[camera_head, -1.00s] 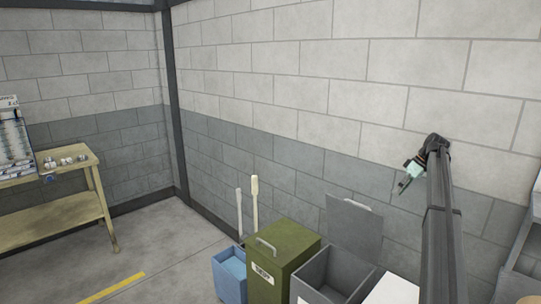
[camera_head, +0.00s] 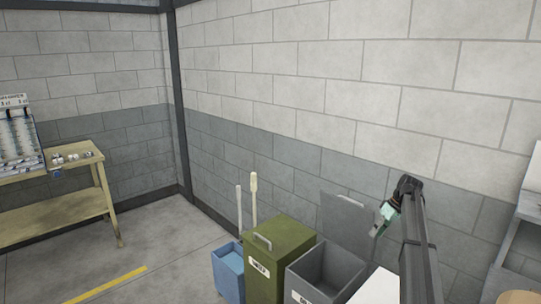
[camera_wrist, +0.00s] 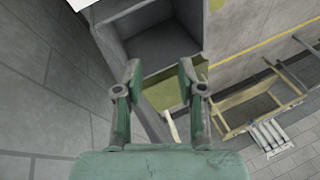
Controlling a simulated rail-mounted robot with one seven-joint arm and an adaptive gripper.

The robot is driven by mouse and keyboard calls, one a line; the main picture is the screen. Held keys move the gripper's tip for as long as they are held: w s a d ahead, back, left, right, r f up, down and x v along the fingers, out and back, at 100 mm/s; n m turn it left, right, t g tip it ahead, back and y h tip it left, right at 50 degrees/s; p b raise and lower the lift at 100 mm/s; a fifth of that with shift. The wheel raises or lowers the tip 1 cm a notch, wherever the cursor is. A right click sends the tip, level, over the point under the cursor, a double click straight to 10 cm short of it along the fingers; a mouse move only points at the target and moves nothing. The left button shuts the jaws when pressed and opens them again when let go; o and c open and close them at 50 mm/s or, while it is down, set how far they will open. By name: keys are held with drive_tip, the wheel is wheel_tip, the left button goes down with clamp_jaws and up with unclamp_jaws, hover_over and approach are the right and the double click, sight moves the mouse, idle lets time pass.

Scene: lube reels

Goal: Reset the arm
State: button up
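My gripper (camera_head: 383,222) shows at the end of my arm on the right of the head view, in front of the raised lid of the grey bin. In the wrist view my gripper (camera_wrist: 157,75) has its two green fingers apart, with nothing between them. The open grey bin (camera_wrist: 165,42) lies beyond the fingertips in that view.
The grey bin (camera_head: 318,285) stands open beside a green bin (camera_head: 268,262) with a shut lid and a blue bin (camera_head: 228,276) with long handles. A wooden table (camera_head: 60,205) with small parts and a rack stands left. The block wall is close behind the bins.

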drive_tip(key=s+a+f+m, duration=0.1)
drive_tip(key=s+a+f, duration=0.3)
drive_tip(key=f, duration=0.1)
drive_tip(key=s+a+f+h, duration=0.1)
drive_tip(key=s+a+f, duration=0.4)
drive_tip(key=s+a+f+m, duration=0.1)
drive_tip(key=s+a+f, duration=0.3)
drive_tip(key=f, duration=0.1)
drive_tip(key=shift+s+a+f+m+h, duration=0.3)
drive_tip(key=shift+s+a+h, duration=0.05)
drive_tip(key=shift+s+h, duration=0.05)
drive_tip(key=s+a+f+m+h, duration=0.1)
drive_tip(key=s+a+f, duration=0.3)
drive_tip(key=s, duration=0.4)
drive_tip(key=s+a+f+m+h, duration=0.1)
drive_tip(key=s+a+f, duration=0.25)
drive_tip(key=s, duration=0.45)
drive_tip(key=s+a+f+m+h, duration=0.1)
drive_tip(key=s+a+f, duration=0.3)
drive_tip(key=s, duration=0.5)
drive_tip(key=s+f+g, duration=0.3)
drive_tip(key=s+f, duration=0.6)
drive_tip(key=s, duration=0.5)
drive_tip(key=s+f+g, duration=0.4)
drive_tip(key=s+f, duration=0.5)
drive_tip(key=s, duration=0.5)
drive_tip(key=shift+s+d+f, duration=0.2)
drive_tip(key=shift+s+f, duration=0.1)
drive_tip(key=shift+s, duration=0.05)
